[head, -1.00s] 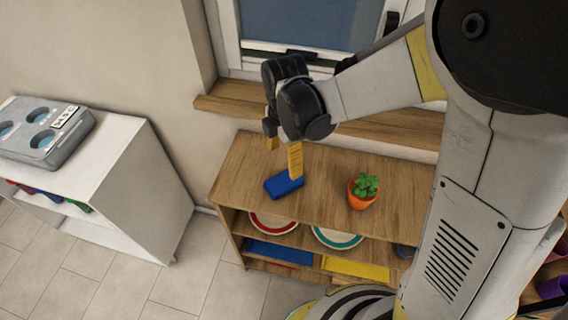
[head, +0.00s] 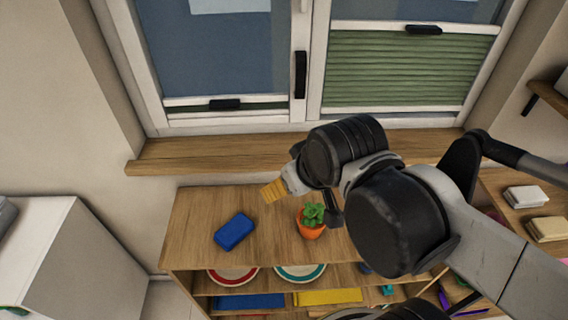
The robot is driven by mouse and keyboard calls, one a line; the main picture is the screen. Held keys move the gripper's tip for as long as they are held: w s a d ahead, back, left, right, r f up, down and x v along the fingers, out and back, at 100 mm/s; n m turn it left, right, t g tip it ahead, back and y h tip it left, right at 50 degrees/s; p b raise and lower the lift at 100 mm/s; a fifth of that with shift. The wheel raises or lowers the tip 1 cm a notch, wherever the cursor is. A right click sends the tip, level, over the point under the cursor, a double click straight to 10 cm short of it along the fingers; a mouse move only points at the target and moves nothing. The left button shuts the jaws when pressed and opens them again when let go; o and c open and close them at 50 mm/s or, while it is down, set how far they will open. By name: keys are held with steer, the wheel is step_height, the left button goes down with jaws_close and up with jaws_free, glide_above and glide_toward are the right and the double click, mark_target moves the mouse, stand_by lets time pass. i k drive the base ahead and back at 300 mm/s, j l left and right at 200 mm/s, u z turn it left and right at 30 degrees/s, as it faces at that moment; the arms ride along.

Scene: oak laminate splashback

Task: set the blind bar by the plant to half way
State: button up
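Two blind bars show on the window. The left bar (head: 258,101) has a black handle (head: 225,104) and sits near the bottom of its pane, with a thin green strip beneath it. The right bar (head: 383,27) has a black handle (head: 424,29) and sits high, with green pleated blind (head: 398,68) spread below it. The potted plant (head: 312,217) stands on the wooden shelf top (head: 192,205), roughly below the middle window post. My gripper (head: 272,191) is over the shelf, left of and above the plant, its yellow fingertip pointing left. Its other finger is not clear.
A blue block (head: 234,231) lies on the shelf left of the plant. The wooden sill (head: 205,154) juts out below the window. A black window handle (head: 300,75) is on the middle post. A white cabinet (head: 75,255) stands at the left.

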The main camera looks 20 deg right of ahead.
mark_target(413, 27)
steer(key=z, duration=1.3)
